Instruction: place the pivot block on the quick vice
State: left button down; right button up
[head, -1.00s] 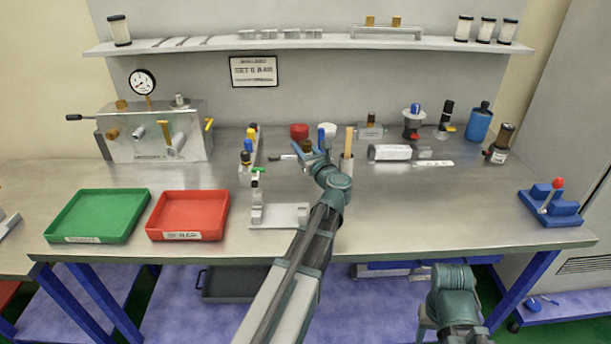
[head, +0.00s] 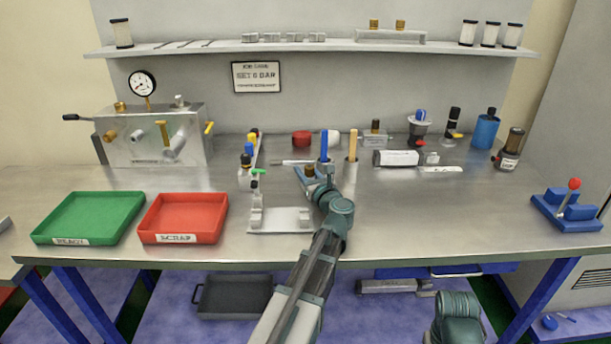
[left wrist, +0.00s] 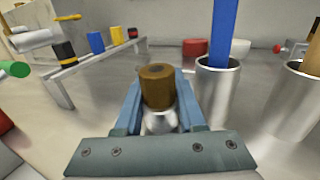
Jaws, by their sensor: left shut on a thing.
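My left gripper (head: 309,173) is shut on a small part with a brown, brass-like round top and a silver lower body (left wrist: 158,88). I cannot tell for sure that this is the pivot block. The part is upright between the blue fingers, over the middle of the bench, left of a metal cup with a blue rod (left wrist: 217,85). The blue device with a red-ball lever (head: 567,208) at the bench's right end looks like the quick vice. My right gripper is out of view; only part of its arm shows at the bottom right.
A pale fixture plate (head: 280,222) lies in front of the gripper. A valve rail (left wrist: 95,58) stands to its left. Green (head: 88,217) and red (head: 184,218) trays sit at left. A second cup (head: 351,168) is close on the right. The right front bench is clear.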

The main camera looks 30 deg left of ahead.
pick_arm(q)
jog(key=shift+f, duration=0.1)
jog(key=c, duration=0.5)
grip_release()
jog(key=shift+r, duration=0.25)
jog(key=shift+o, duration=0.2)
jog(key=v, duration=1.2)
jog(key=shift+f, duration=0.1)
